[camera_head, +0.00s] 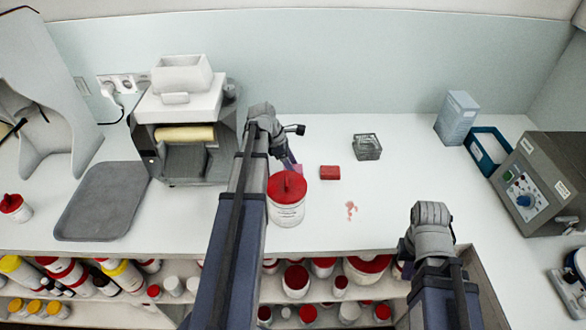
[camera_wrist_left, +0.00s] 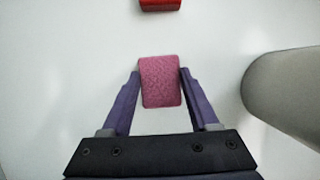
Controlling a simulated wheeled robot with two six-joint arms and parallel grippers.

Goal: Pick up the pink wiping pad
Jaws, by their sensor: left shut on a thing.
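The pink wiping pad (camera_wrist_left: 160,82) is between the two purple fingers of my left gripper (camera_wrist_left: 158,88) in the left wrist view. The fingers are shut on its two sides. In the head view my left gripper (camera_head: 291,162) is just behind the red-lidded jar, and a small part of the pad (camera_head: 297,169) shows beside it. I cannot tell whether the pad touches the counter. My right arm ends at the lower right of the head view; its fingers are hidden.
A white jar with a red lid (camera_head: 287,200) stands close to my left gripper. A red block (camera_head: 330,172), a glass dish (camera_head: 367,147) and a pinkish spill (camera_head: 351,210) are to the right. A grey tray (camera_head: 103,201) lies left. The counter's right-middle is clear.

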